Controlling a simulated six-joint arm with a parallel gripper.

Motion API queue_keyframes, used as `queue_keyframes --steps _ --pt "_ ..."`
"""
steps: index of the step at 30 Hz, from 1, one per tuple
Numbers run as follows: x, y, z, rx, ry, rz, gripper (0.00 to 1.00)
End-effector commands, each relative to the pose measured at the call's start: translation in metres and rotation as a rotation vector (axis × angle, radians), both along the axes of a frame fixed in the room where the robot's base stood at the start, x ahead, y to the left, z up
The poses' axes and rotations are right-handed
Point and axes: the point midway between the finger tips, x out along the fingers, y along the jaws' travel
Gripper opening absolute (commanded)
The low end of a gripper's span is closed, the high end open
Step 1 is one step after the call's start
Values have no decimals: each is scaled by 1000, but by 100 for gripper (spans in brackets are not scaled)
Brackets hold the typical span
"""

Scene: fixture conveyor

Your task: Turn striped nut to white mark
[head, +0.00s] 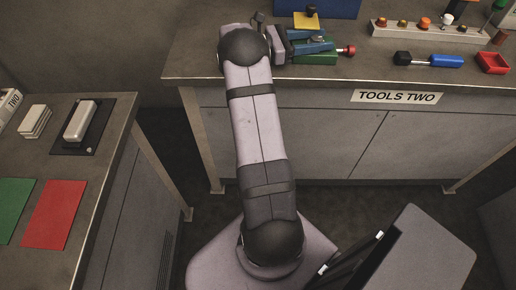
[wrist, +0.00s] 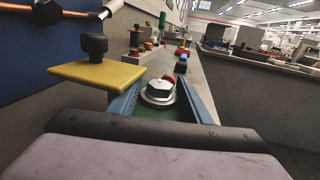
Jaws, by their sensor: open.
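A silver hex nut (wrist: 159,89) on a round metal washer sits low on a green base (wrist: 165,128) in the wrist view. I cannot make out a stripe on it or a white mark. My gripper (wrist: 160,93) is open, with one blue finger on each side of the nut. Whether the fingers touch it is unclear. In the head view my gripper (head: 322,43) is over the green fixture (head: 318,58) at the bench's left end. A red knob (head: 349,50) sticks out at its right. The nut is not clear in the head view.
A yellow plate with a black knob (wrist: 94,73) stands close left of my gripper, before a blue panel (wrist: 50,60). On the bench are a rack of coloured pegs (head: 420,31), a blue-handled tool (head: 440,61) and a red tray (head: 493,63). The front bench strip is clear.

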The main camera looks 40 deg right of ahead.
Motion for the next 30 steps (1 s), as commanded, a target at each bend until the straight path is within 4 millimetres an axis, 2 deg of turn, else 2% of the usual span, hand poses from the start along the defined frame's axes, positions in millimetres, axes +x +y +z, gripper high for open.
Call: queue_keyframes --steps 14,30 --pt "0 0 -1 0 1 271 44" --pt "30 92 -1 0 0 282 44"
